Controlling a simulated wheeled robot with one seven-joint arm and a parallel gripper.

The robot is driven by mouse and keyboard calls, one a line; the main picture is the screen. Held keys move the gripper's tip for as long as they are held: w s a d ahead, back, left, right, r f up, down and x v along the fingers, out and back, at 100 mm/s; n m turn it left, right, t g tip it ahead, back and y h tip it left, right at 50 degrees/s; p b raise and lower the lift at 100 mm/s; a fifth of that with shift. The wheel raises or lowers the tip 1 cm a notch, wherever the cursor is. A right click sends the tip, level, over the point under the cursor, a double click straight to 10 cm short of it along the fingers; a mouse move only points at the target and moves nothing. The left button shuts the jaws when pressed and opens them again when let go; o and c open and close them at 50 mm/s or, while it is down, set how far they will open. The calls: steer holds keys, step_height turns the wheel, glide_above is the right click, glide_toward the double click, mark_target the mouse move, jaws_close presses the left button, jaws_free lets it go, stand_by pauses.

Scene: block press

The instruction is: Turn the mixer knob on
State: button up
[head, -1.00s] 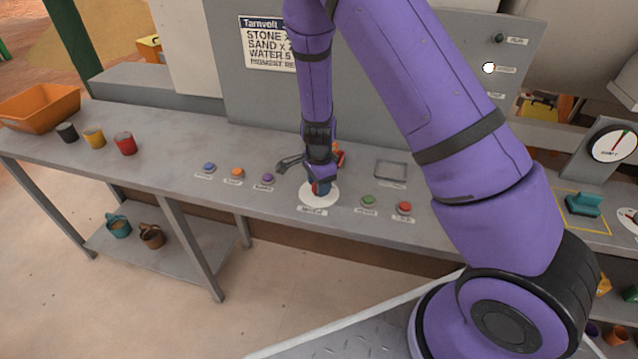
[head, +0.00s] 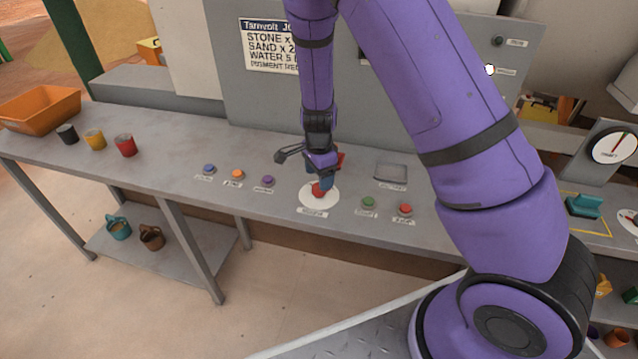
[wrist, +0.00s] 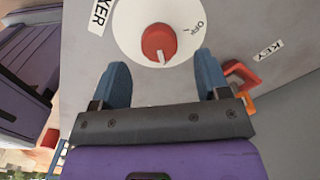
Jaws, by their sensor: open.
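The mixer knob is a red knob (head: 319,190) on a white round dial plate (head: 333,200) on the grey bench. In the wrist view the red knob (wrist: 159,42) lies just beyond my fingertips, midway between them across the picture. Its white pointer mark faces toward my gripper, and the word OFF shows on the dial, to the right of the mark. My gripper (wrist: 163,72) is open and empty, its two blue fingers apart. In the head view my gripper (head: 322,182) is over the dial, and its fingers partly hide the knob.
Blue (head: 208,169), orange (head: 238,174) and purple (head: 268,181) buttons sit left of the dial. Green (head: 368,202) and red (head: 405,209) buttons sit right. An orange-red thing (wrist: 240,75) labelled KEY is close to my right finger in the wrist view.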

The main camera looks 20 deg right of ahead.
step_height(320, 180, up, 7)
stand_by(0.3)
stand_by(0.4)
steer(key=s+d+r+n+t+y, duration=0.15)
steer(key=s+r+n, duration=0.35)
steer(key=r, duration=0.6)
steer(key=s+d+r+n+t+y, duration=0.1)
steer(key=s+d+r+n, duration=0.15)
steer(key=s+r, duration=0.6)
steer(key=s+d+r+n+t+h, duration=0.2)
steer(key=s+r+n, duration=0.7)
steer(key=s, duration=0.7)
step_height(320, 180, up, 2)
steer(key=shift+d+r+t, duration=0.2)
steer(key=shift+d+t, duration=0.15)
steer(key=shift+d, duration=0.1)
